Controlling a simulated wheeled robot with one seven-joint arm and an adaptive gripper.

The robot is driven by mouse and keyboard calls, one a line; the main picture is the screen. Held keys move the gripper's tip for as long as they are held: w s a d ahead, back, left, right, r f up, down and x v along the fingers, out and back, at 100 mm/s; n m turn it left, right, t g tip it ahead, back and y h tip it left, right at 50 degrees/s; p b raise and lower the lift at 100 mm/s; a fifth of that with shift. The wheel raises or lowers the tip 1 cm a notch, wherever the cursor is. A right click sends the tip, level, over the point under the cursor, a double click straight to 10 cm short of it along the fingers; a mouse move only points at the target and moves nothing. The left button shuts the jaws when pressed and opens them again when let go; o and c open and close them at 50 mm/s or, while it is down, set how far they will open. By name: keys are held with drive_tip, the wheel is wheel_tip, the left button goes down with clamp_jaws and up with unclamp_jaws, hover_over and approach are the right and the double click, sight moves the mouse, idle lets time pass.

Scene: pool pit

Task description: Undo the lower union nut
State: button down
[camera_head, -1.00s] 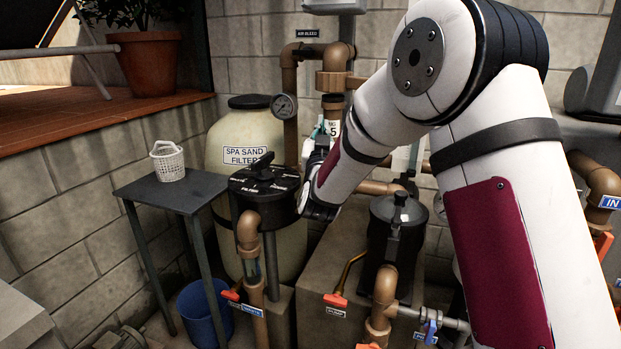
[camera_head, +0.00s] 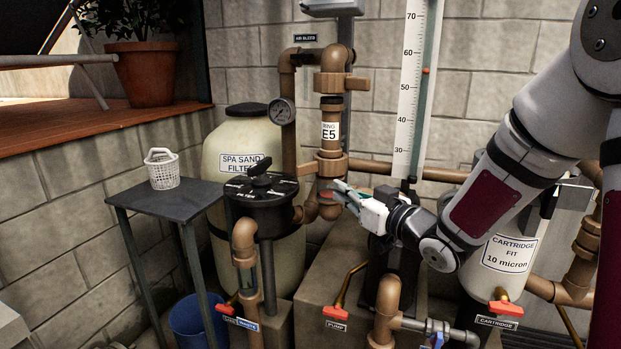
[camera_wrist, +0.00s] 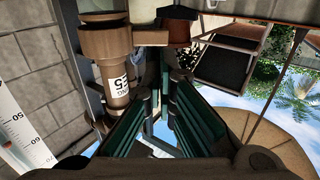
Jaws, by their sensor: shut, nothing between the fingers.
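The lower union nut (camera_head: 331,165) is a brown, wide ring on the upright pipe, just under the sleeve with the white E5 label (camera_head: 331,131). My gripper (camera_head: 338,190) is shut and empty, reaching in from the right with its tips a little below the nut in the picture; I cannot tell the depth gap. In the wrist view, which looks upside down, my shut green fingers (camera_wrist: 165,80) point past the right of the labelled sleeve (camera_wrist: 117,85); a wide brown ring above it looks like the lower nut (camera_wrist: 105,43). The upper union nut (camera_head: 343,82) shows in the head view.
The spa sand filter (camera_head: 225,140) with its black valve head (camera_head: 262,190) stands left of the pipe. A measuring scale (camera_head: 410,90) rises behind on the right. The cartridge filter (camera_head: 500,268) is at the right. A small table (camera_head: 185,192) holds a white basket (camera_head: 162,170).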

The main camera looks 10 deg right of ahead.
sight(301, 172)
drive_tip(key=b+x, duration=0.2)
drive_tip(key=x, duration=1)
drive_tip(key=shift+w+a+b, duration=0.45)
drive_tip(key=shift+w+a, duration=0.4)
drive_tip(key=shift+w, duration=0.1)
